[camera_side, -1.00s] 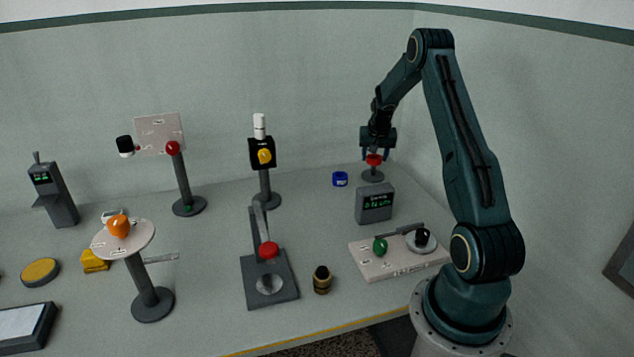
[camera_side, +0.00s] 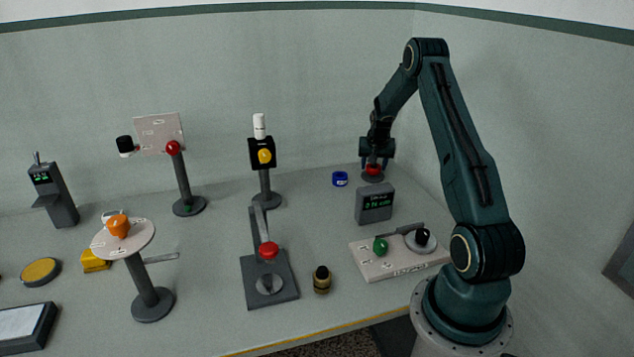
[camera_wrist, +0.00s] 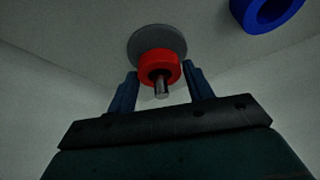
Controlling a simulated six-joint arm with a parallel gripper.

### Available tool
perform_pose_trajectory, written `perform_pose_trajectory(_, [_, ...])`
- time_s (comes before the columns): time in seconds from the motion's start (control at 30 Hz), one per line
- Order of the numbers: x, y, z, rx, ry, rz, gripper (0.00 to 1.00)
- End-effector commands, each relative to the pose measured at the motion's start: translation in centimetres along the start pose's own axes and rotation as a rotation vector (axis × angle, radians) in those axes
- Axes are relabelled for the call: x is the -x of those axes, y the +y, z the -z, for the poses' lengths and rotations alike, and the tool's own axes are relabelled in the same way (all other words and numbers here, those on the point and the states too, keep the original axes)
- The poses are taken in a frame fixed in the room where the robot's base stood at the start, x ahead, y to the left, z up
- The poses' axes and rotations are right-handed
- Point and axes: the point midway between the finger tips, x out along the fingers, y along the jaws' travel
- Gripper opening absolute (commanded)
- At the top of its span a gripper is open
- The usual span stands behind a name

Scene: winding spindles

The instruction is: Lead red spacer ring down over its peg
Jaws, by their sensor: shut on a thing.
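The red spacer ring (camera_side: 374,169) is low on its stand at the back right, just above or on the grey round base (camera_side: 372,179). In the wrist view the ring (camera_wrist: 171,68) is around the peg (camera_wrist: 161,89), whose metal end sticks out through the hole. The grey base disc (camera_wrist: 143,40) lies behind the ring. My gripper (camera_side: 375,161) points down over the stand, and its fingers (camera_wrist: 161,74) are shut on the ring from both sides. Whether the ring touches the base is hard to tell.
A blue ring (camera_side: 340,179) lies left of the stand; it also shows in the wrist view (camera_wrist: 266,15). A grey display box (camera_side: 374,204) stands just in front. A black post with a yellow knob (camera_side: 264,157) is further left.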

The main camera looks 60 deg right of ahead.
Motion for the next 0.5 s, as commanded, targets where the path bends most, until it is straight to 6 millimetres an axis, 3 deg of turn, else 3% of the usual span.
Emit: perform_pose_trajectory(0.5, [-0.87,0.0,-0.36,0.0,0.0,0.0,0.3])
